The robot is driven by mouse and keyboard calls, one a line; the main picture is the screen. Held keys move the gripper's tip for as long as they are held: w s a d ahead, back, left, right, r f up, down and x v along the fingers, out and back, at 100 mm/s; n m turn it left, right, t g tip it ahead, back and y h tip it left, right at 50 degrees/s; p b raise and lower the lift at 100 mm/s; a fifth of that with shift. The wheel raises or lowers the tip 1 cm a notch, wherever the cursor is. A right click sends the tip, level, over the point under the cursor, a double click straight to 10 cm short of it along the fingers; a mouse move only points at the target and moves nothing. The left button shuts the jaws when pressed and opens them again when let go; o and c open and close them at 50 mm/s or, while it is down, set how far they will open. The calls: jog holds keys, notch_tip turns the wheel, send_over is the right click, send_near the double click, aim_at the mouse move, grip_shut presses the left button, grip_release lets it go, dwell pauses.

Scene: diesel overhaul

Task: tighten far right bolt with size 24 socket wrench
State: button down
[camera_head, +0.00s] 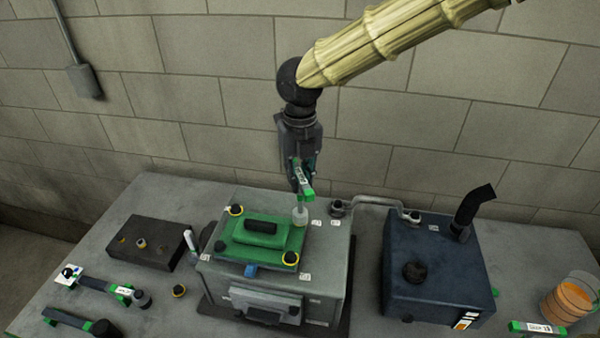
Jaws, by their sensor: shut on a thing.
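My gripper (302,170) points down above the back right of the grey engine block (326,262) and is shut on a socket wrench (307,194) with a green, labelled handle. Its pale socket (299,214) points down at the far right corner of the green cover (262,241). The far right bolt is hidden under the socket; I cannot tell how well it is seated. Other bolts show at the cover's far left (236,210), near right (290,259) and near left (220,246) corners. The size on the held wrench's label is too small to read.
Two more tools (101,286) (76,322) lie at the table's left, near a dark box (143,243). A dark blue tank (438,271) with a black pipe stands right, linked by a metal pipe (375,201). An orange-filled container (567,302) and green-labelled tool (537,327) are far right.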

jog(key=m, duration=0.4)
jog(key=shift+s, duration=0.1)
jog(key=m, duration=0.4)
jog(key=shift+m, duration=0.4)
jog(key=m, duration=0.3)
jog(key=shift+d, duration=0.1)
jog(key=m, duration=0.5)
jog(key=shift+s, duration=0.15)
jog(key=m, duration=0.4)
jog(key=shift+s+m, duration=0.1)
jog(key=shift+m, duration=0.2)
jog(key=m, duration=0.3)
jog(key=shift+m, duration=0.3)
jog(key=m, duration=0.3)
jog(key=shift+m, duration=0.3)
jog(key=m, duration=0.4)
jog(key=shift+s+f+m, duration=0.1)
jog(key=shift+m, duration=0.3)
jog(key=shift+d, duration=0.1)
